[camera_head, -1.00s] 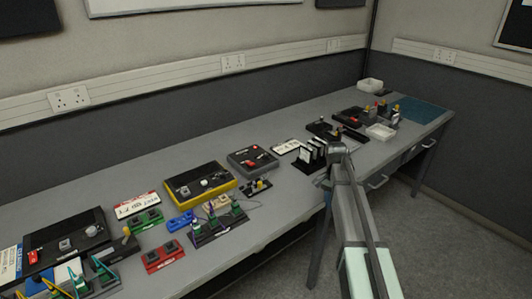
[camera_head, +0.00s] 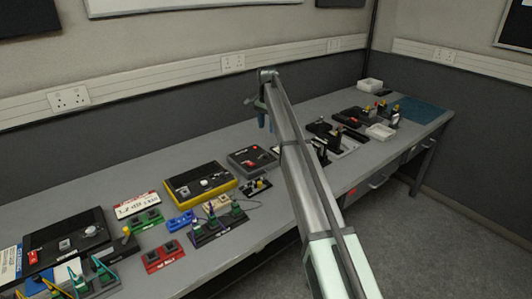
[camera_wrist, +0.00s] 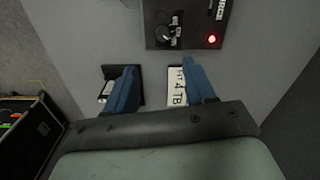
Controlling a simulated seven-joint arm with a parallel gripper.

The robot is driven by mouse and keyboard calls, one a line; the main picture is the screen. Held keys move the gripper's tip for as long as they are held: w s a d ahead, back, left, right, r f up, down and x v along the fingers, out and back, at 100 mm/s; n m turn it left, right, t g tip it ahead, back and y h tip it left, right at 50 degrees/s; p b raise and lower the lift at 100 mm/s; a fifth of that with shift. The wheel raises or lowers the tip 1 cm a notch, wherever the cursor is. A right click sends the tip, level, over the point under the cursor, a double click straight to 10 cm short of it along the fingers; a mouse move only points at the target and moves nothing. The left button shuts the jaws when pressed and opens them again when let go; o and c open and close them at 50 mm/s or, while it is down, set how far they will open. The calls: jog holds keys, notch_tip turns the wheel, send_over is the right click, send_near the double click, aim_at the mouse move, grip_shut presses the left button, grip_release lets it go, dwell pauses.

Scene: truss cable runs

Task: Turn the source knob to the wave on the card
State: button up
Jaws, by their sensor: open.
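My gripper (camera_head: 265,118) is raised above the bench, with its fingers pointing down. Beyond the fingertips lies a dark box (camera_wrist: 187,10) with a black knob (camera_wrist: 167,37) and a lit red lamp (camera_wrist: 212,39). It looks like the grey box (camera_head: 240,158) in the head view. Which wave the knob is set to is too small to read. A black stand with a white card (camera_wrist: 104,90) is by the left finger; its marking is not legible.
A white plate with black letters (camera_wrist: 177,88) lies between the fingers in the wrist view. A yellow-edged box (camera_head: 190,190), a green block (camera_head: 147,217) and other small devices fill the bench to the left. The back strip of bench is clear.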

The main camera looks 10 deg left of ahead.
aim_at(266, 154)
jog(key=f, duration=1.3)
jog(key=shift+a+f, duration=0.25)
jog(key=shift+f, duration=0.05)
jog(key=shift+c, duration=0.4)
jog(key=shift+w, duration=0.1)
grip_shut()
